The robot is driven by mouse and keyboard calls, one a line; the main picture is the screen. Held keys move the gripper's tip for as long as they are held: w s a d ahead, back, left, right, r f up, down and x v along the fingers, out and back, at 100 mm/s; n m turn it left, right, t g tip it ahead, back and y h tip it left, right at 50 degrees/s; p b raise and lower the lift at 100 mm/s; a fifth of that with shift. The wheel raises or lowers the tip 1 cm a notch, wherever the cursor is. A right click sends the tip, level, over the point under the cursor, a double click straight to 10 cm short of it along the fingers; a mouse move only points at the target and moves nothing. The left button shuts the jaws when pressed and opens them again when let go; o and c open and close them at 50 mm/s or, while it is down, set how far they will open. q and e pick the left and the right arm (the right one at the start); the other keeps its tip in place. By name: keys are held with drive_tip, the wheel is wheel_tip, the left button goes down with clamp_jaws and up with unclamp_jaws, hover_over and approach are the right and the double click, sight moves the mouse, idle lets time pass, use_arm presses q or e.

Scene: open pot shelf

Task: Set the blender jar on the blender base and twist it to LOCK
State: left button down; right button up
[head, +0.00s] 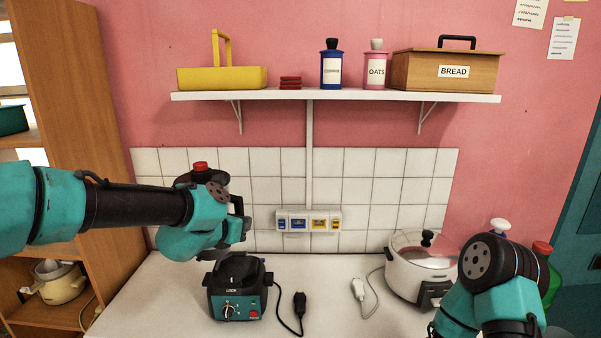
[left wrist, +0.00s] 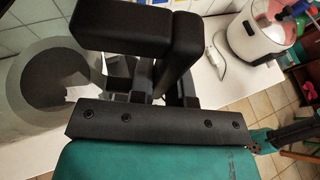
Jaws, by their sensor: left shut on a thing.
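The blender base (head: 237,290) is dark with a teal front, a dial and a red button, and stands on the counter. My left gripper (head: 238,212) is above and slightly left of the base, shut on the jar's black handle. In the left wrist view the jar (left wrist: 55,75) is a grey see-through round body with a dark middle, beside the black fingers (left wrist: 160,70). In the head view my arm hides most of the jar. It appears raised above the base. My right arm is at the lower right; its fingertips are not visible.
A white cooker (head: 410,272) stands on the right of the counter (head: 330,315). A black plug (head: 299,302) and a white plug (head: 359,289) lie between it and the base. A shelf (head: 340,96) spans the wall above. A red cap (head: 200,166) shows behind my left wrist.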

use_arm(q)
drive_tip(key=shift+s+a+f+n+y, duration=0.25)
drive_tip(key=shift+a+f+n+y, duration=0.2)
drive_tip(key=shift+f, duration=0.3)
drive_tip(key=s+a+f+n+t+y, duration=0.1)
drive_tip(key=s+a+f+n+y, duration=0.3)
drive_tip(key=f, duration=0.3)
drive_tip(key=shift+s+a, duration=0.25)
drive_tip(key=shift+a, duration=0.5)
drive_tip(key=shift+y, duration=0.25)
